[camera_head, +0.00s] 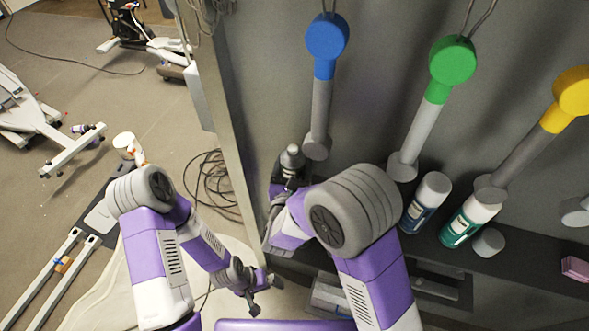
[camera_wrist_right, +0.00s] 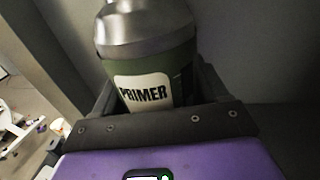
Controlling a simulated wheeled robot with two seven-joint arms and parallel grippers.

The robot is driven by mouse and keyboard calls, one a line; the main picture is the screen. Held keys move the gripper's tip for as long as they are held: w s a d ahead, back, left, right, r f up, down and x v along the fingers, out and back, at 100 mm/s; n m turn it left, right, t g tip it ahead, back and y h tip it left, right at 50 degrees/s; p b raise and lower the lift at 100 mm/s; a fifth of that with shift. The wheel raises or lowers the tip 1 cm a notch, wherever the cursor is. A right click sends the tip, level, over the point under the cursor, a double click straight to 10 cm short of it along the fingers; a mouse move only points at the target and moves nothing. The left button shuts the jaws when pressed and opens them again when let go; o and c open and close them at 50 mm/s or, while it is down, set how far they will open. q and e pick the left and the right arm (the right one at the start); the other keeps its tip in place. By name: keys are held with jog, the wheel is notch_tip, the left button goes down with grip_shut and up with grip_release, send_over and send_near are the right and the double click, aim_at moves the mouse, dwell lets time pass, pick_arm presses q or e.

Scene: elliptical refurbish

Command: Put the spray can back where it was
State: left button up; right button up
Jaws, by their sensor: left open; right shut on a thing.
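A spray can with a grey metallic top (camera_head: 292,157) is at the left end of the dark shelf, mostly hidden behind my right arm. In the right wrist view the spray can (camera_wrist_right: 150,60) is dark green with a white "PRIMER" label. My right gripper (camera_head: 286,182) is shut on it, with dark fingers on both sides of the can. I cannot tell whether the can's base touches the shelf. My left gripper (camera_head: 255,289) is open and empty, low in front of the shelf.
On the shelf (camera_head: 535,262) stand a blue spray can (camera_head: 427,202) and a teal one (camera_head: 469,220), beside a small grey cylinder (camera_head: 488,242) and a pink box (camera_head: 575,267). Grey bars with blue (camera_head: 326,36), green (camera_head: 452,60) and yellow (camera_head: 573,92) discs lean above. Cables (camera_head: 210,180) lie left.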

jog(key=shift+f, duration=0.8)
jog(key=shift+w+f, duration=0.2)
jog(key=shift+w, duration=0.1)
jog(key=shift+s+d+f, duration=0.1)
jog(key=shift+f, duration=0.1)
jog(key=o, duration=1.7)
jog(key=shift+c, duration=0.2)
